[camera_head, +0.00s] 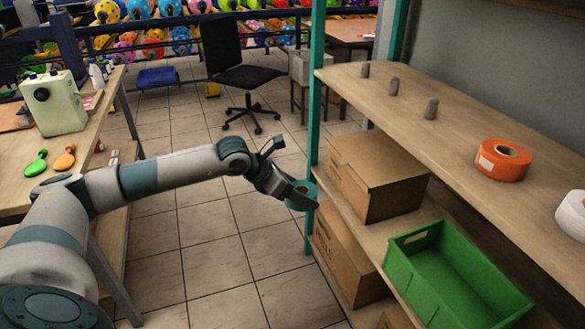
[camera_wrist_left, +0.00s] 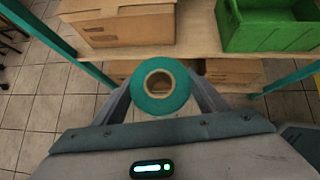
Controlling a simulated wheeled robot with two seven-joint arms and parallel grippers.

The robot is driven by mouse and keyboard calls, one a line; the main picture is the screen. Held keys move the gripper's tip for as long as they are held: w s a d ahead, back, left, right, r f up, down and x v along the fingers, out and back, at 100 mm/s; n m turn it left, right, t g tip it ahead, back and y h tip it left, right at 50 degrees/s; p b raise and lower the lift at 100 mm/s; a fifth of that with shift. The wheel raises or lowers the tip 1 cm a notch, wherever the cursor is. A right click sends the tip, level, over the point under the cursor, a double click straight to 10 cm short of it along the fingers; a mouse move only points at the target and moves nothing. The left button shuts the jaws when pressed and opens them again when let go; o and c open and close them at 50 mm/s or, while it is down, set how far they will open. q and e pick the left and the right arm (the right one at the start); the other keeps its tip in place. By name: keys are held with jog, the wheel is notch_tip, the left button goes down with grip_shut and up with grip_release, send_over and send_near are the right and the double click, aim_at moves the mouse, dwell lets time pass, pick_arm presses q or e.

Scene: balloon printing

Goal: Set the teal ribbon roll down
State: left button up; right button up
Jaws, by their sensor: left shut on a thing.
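The teal ribbon roll (camera_head: 301,195) is held at the end of my left arm, beside the teal shelf post. In the left wrist view the teal ribbon roll (camera_wrist_left: 160,103) shows its round face and tan core hole. My left gripper (camera_head: 290,192) is shut on the roll, with one finger on each side of it. The roll is in front of the shelf edge in the left wrist view, and I cannot tell whether it touches anything else. My right gripper is not in view.
The upper shelf (camera_head: 450,140) holds an orange roll (camera_head: 503,160), a white roll (camera_head: 574,215) and small grey pegs. The middle shelf (camera_head: 375,238) holds a cardboard box (camera_head: 377,175) and a green crate (camera_head: 455,275). A workbench (camera_head: 15,180) stands left, with open floor between.

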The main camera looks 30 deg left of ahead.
pick_arm(q)
jog(key=s+d+f+m+g+h, duration=0.35)
jog(key=s+d+f+m, duration=0.2)
jog(key=d, duration=0.35)
jog(key=s+d+m+g+p, duration=0.1)
jog(key=d+m, duration=0.1)
jog(key=d, duration=0.6)
jog(key=s+d+r+m+g+h, duration=0.1)
jog(key=d+m+g, duration=0.1)
jog(key=d, duration=0.6)
jog(key=shift+s+d+m+p, duration=0.15)
jog(key=shift+s+m+p, duration=0.15)
jog(key=shift+m+p, duration=0.15)
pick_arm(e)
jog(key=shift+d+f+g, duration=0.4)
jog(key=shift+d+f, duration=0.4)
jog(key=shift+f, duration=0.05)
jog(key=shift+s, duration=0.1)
